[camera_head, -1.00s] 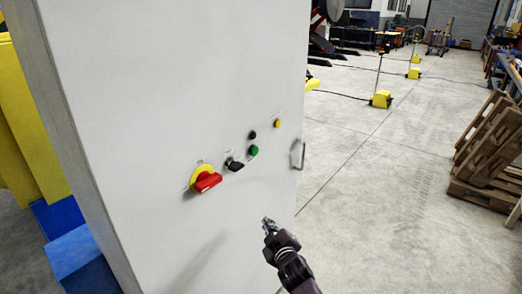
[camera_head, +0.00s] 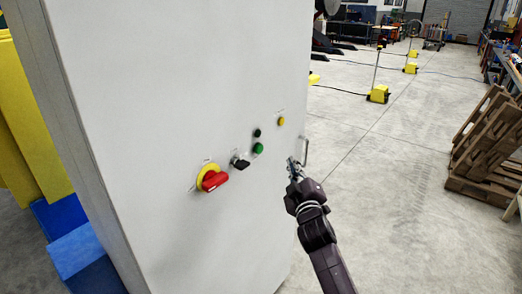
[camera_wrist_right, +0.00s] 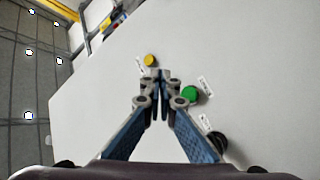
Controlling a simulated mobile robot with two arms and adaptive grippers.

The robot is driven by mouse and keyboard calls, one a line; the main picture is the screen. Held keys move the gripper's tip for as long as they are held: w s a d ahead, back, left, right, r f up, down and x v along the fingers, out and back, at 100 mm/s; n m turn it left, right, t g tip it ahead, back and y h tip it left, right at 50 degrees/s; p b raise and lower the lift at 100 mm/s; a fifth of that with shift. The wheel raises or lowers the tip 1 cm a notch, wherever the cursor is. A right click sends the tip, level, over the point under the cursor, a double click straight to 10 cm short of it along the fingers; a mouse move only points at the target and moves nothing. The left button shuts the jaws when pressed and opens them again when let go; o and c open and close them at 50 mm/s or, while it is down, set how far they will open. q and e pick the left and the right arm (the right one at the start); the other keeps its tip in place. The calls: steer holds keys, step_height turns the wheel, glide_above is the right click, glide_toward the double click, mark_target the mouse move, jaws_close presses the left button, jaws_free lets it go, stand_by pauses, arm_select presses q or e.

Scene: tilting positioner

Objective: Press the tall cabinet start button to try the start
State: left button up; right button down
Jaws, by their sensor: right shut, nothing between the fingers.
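The tall cabinet (camera_head: 180,90) is light grey with a row of controls on its front. A bright green button (camera_head: 257,148) sits below a small dark green button or lamp (camera_head: 256,133). My right gripper (camera_head: 291,162) is shut and empty, just right of the bright green button. I cannot tell its gap from the panel. In the right wrist view my fingertips (camera_wrist_right: 158,88) lie left of a green button (camera_wrist_right: 189,94) and below a yellow button or lamp (camera_wrist_right: 150,60). The labels are too small to read. My left gripper is not in view.
A red and yellow rotary switch (camera_head: 213,179) and a black selector (camera_head: 240,161) sit left of the green button. A metal handle (camera_head: 305,151) stands out beside my right gripper. Wooden pallets (camera_head: 488,150) stand at the right; the floor between is open.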

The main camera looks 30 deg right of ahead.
mark_target(260, 149)
steer(key=w+a+b, duration=0.3)
steer(key=w+b, duration=0.1)
steer(key=w, duration=0.4)
steer(key=shift+a, duration=0.2)
steer(key=shift+w, duration=0.2)
stand_by(1.2)
steer(key=shift+w+a, duration=0.2)
steer(key=shift+w, duration=0.1)
steer(key=shift+w+a+b, duration=0.15)
steer(key=shift+w+b, duration=0.15)
steer(key=shift+w, duration=0.1)
stand_by(0.7)
stand_by(0.4)
steer(key=shift+s+d+p, duration=0.3)
steer(key=shift+s+p, duration=0.3)
steer(key=shift+s, duration=0.25)
